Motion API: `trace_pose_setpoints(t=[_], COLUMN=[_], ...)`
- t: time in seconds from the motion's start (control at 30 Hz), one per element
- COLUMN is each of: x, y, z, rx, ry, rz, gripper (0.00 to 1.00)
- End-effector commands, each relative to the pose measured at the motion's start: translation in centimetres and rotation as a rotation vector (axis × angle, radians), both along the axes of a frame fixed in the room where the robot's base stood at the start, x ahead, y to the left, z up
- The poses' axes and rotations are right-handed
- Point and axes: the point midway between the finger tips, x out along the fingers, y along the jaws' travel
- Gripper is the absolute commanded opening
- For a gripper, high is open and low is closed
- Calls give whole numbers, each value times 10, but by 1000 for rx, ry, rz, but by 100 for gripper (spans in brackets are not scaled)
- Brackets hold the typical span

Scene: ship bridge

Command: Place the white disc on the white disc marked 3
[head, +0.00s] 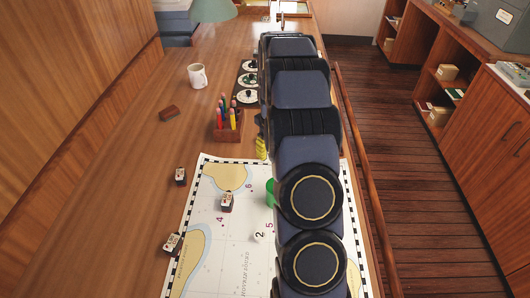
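A small white piece marked 2 (259,236) lies on the chart (212,262), close to the left side of my arm. It looks like a disc, but its outline is hard to make out. I cannot see a white disc marked 3; my arm covers much of the chart's right part. My arm runs up the middle of the view, and my gripper is hidden, so its fingers and anything in them do not show.
Small dark blocks with white faces (227,202) lie on and beside the chart. A green item (270,192) is partly hidden. A pencil holder (228,132), white mug (197,76) and black panel with white dials (247,97) stand farther back. The left tabletop is mostly clear.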

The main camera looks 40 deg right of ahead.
Motion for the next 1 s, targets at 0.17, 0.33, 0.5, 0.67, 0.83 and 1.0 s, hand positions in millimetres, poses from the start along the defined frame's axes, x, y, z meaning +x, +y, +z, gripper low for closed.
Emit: trace_pose_setpoints(t=[0.17,0.33,0.5,0.67,0.83,1.0], x=[23,44,60,73,80,83], y=[-18,-33,-46,-55,-61,-63], z=[-16,-26,-50,-69,-77,-81], rx=[3,1,1,2,0,0], ry=[2,0,0,1,-1,-1], rz=[-2,-1,-2,-2,-1,-1], gripper=[4,4,4,4,4,4])
